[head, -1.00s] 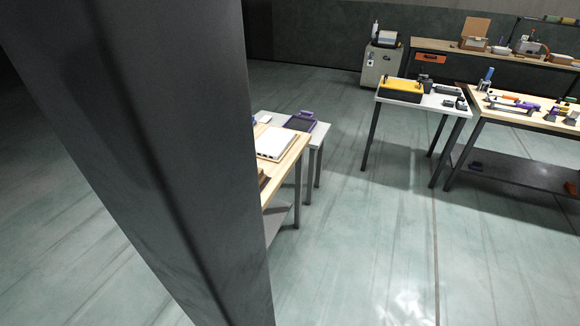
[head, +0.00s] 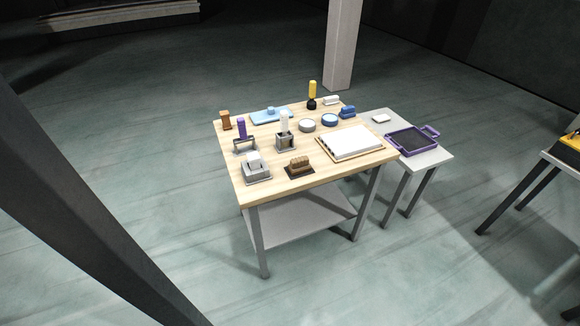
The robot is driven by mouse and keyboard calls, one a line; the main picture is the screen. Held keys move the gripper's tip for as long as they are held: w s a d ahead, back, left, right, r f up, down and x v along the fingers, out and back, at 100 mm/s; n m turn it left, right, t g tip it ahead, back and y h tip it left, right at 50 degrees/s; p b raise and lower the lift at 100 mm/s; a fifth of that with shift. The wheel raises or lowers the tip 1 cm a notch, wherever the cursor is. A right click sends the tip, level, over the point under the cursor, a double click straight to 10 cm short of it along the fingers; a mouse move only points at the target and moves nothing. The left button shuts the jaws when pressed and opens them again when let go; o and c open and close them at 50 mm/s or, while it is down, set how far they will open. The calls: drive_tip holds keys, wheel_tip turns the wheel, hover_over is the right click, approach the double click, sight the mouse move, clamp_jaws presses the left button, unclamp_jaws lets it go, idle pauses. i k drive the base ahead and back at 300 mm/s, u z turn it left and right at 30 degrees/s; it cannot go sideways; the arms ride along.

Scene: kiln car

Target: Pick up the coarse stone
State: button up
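I cannot tell for sure which item is the coarse stone. A light grey block (head: 254,160) sits in a grey holder (head: 257,175) at the near left of the wooden-topped table (head: 262,193). A small white block (head: 380,118) lies on the low side table. Another small pale block (head: 331,100) is at the table's back edge. All are small and far off in the head view. My gripper is not in view.
The wooden table also bears a brown brush (head: 299,164), a purple-handled tool (head: 241,128), round tins (head: 329,120), a blue tray (head: 268,116) and a white slab (head: 350,141). A purple tray (head: 411,141) sits on the side table (head: 431,158). A pale pillar (head: 343,45) stands behind. Floor in front is clear.

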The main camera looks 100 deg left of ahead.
sight(298, 166)
drive_tip(key=u, duration=1.5)
drive_tip(key=i, duration=1.45)
drive_tip(key=u, duration=2.8)
drive_tip(key=i, duration=1)
drive_tip(key=u, duration=0.05)
